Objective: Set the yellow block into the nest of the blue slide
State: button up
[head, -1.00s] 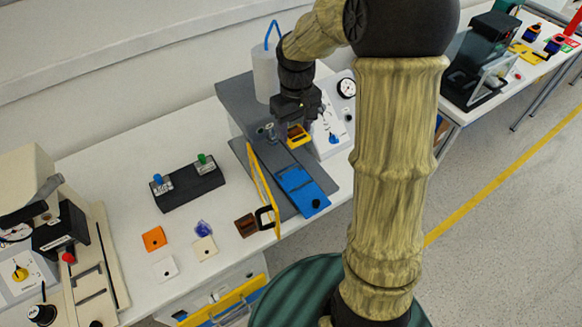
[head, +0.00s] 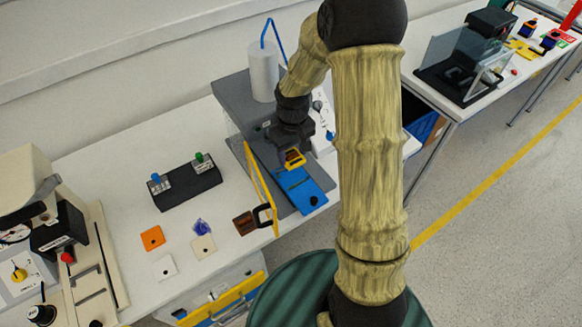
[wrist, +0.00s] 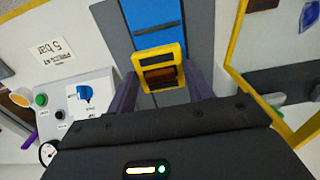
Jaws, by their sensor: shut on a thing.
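The yellow block (head: 294,158), a yellow frame with a brown-red middle, is in my gripper (head: 290,150). In the wrist view the yellow block (wrist: 160,54) is between the two purple fingers of my gripper (wrist: 163,78). The blue slide (head: 303,191) lies on a grey base, and its far end is next to the block. In the wrist view the blue slide (wrist: 155,18) runs away beyond the block. I cannot tell whether the block touches the slide or hovers over it. The nest is not clearly visible.
A yellow-framed guard panel (head: 259,188) with a black handle stands left of the slide. A white panel with a blue knob (wrist: 84,93) stands on the other side. A grey cylinder (head: 263,72) is behind. Loose tiles and a black switch box (head: 186,186) lie left.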

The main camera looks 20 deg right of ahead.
aim_at(292, 155)
jog(key=shift+f, duration=1.8)
jog(key=shift+f, duration=1.9)
jog(key=o, duration=1)
jog(key=shift+f, duration=0.15)
notch_tip(292, 155, up, 12)
jog(key=shift+r, duration=0.15)
